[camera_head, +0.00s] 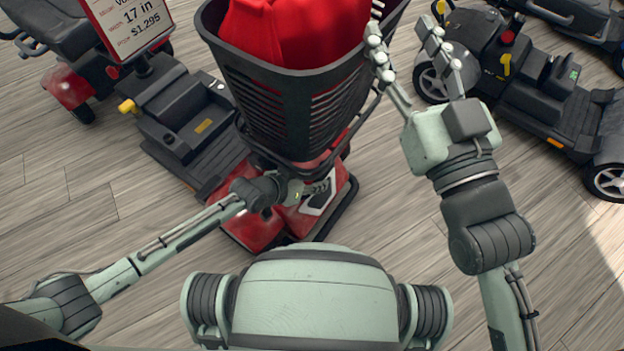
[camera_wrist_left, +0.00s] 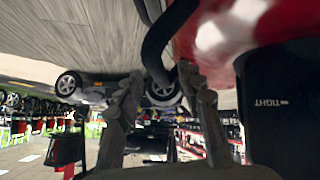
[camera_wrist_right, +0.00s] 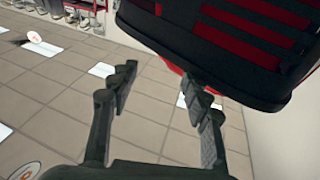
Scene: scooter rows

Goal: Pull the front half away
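The red scooter's front half (camera_head: 250,228) stands upright in front of me, with a black basket (camera_head: 300,110) above its red base. The basket also fills the top of the right wrist view (camera_wrist_right: 225,35). My left gripper (camera_head: 318,188) is low at the red base, partly hidden under the basket. In the left wrist view its fingers (camera_wrist_left: 162,85) stand apart, with a black curved bar (camera_wrist_left: 157,45) at their tips; contact is unclear. My right gripper (camera_head: 415,35) is open beside the basket's right side. In the right wrist view no object shows between its fingers (camera_wrist_right: 162,85).
A black scooter (camera_head: 530,85) stands at right. Wood floor (camera_head: 400,230) is clear between it and the basket.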

